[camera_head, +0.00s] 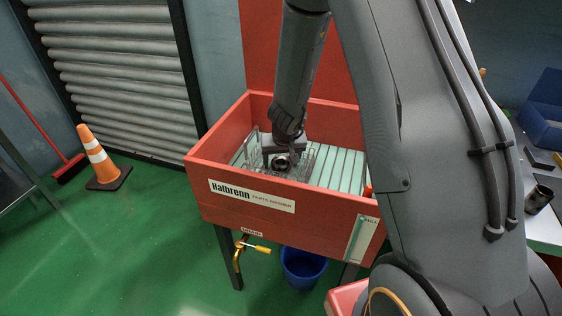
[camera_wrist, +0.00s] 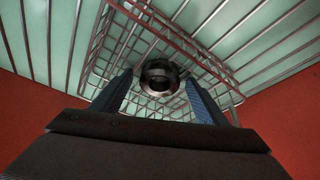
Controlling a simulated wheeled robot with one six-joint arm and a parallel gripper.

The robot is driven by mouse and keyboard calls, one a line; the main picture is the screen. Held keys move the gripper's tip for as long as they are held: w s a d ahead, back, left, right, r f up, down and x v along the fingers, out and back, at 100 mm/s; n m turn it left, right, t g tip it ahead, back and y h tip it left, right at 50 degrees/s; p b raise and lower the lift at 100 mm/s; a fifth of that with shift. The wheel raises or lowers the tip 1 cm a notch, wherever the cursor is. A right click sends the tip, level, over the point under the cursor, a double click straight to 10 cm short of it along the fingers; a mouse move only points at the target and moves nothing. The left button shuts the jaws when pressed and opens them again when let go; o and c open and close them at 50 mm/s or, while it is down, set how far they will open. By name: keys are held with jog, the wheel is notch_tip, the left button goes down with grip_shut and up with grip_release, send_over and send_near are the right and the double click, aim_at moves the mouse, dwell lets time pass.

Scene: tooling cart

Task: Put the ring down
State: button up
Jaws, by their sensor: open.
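The ring (camera_wrist: 159,76) is a dark, shiny metal ring. In the wrist view it lies in a wire basket (camera_wrist: 213,68), between and a little beyond the two blue fingertips of my gripper (camera_wrist: 160,88). The fingers stand apart, with a gap on each side of the ring. In the head view my gripper (camera_head: 284,157) reaches down into the red parts washer (camera_head: 225,199), over the basket (camera_head: 308,156). The ring shows there as a small dark round shape (camera_head: 282,163), partly hidden by the gripper.
The washer has raised red walls and a slatted, pale green floor (camera_head: 339,168) that is bare right of the basket. A blue bucket (camera_head: 303,268) stands below it. An orange cone (camera_head: 101,160) and a red broom (camera_head: 68,168) are at the left. A dark cup (camera_head: 539,199) stands at the right.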

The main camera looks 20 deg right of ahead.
jog(key=shift+r, duration=0.15)
jog(key=s+a+r+n+g+y+p, duration=0.1)
jog(key=s+a+r+p, duration=0.1)
jog(key=s+r+p, duration=0.6)
jog(key=s+a+r+y+p, duration=0.15)
jog(key=s+r, duration=0.45)
jog(key=r, duration=0.6)
jog(key=s+d+r+g+h, duration=0.1)
jog(key=s+d+r, duration=0.1)
jog(key=s, duration=0.5)
jog(key=s+d+r+g+h, duration=0.1)
jog(key=s+r, duration=0.1)
jog(key=s, duration=0.4)
jog(key=shift+s+d+r, duration=0.2)
jog(key=shift+s+d, duration=0.15)
